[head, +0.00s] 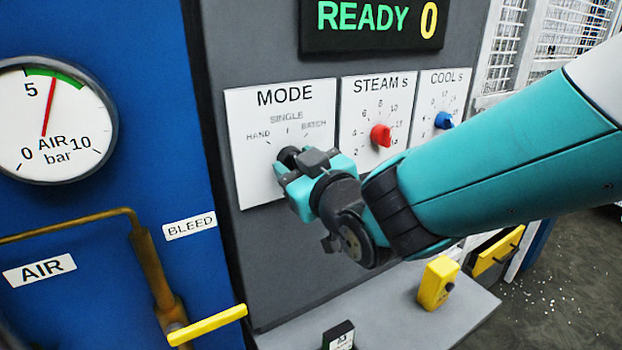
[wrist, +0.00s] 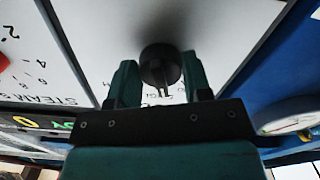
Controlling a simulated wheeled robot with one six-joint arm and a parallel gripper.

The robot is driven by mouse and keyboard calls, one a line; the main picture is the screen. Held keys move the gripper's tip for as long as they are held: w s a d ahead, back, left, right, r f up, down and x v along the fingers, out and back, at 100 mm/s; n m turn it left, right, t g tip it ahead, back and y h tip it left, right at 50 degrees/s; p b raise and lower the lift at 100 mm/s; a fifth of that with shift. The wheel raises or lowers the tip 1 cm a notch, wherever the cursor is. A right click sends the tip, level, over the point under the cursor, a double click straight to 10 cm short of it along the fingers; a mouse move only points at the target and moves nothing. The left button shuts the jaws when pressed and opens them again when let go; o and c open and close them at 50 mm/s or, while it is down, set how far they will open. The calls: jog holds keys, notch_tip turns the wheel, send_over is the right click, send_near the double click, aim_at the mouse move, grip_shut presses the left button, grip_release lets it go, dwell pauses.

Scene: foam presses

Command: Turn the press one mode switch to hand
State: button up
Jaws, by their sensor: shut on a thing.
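The mode switch is a round black knob (wrist: 160,62) on the white MODE plate (head: 252,178), which carries the marks HAND, SINGLE and BATCH. In the wrist view the knob sits between my two teal fingers, and a pale line on it points down toward the lettering, about at SINGLE. My gripper (head: 302,170) is shut on the knob at the plate; it also shows in the wrist view (wrist: 161,82). In the head view the gripper hides most of the knob, so its pointer cannot be read there.
Right of the plate are a red STEAM knob (head: 380,135) and a blue COOL knob (head: 444,120). The display (head: 370,22) above reads READY 0. Left are the air gauge (head: 52,122) and a yellow bleed handle (head: 208,325). A yellow box (head: 437,283) stands on the ledge below.

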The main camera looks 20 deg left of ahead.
jog(key=n+b, duration=0.3)
jog(key=b, duration=0.1)
jog(key=shift+f+n, duration=0.2)
jog(key=shift+n, duration=0.2)
jog(key=shift+r+n+b, duration=0.15)
jog(key=shift+n+b, duration=0.65)
jog(key=shift+b, duration=0.05)
jog(key=o, duration=0.9)
jog(key=b+v, duration=0.7)
jog(key=v, duration=1)
jog(key=shift+d, duration=0.2)
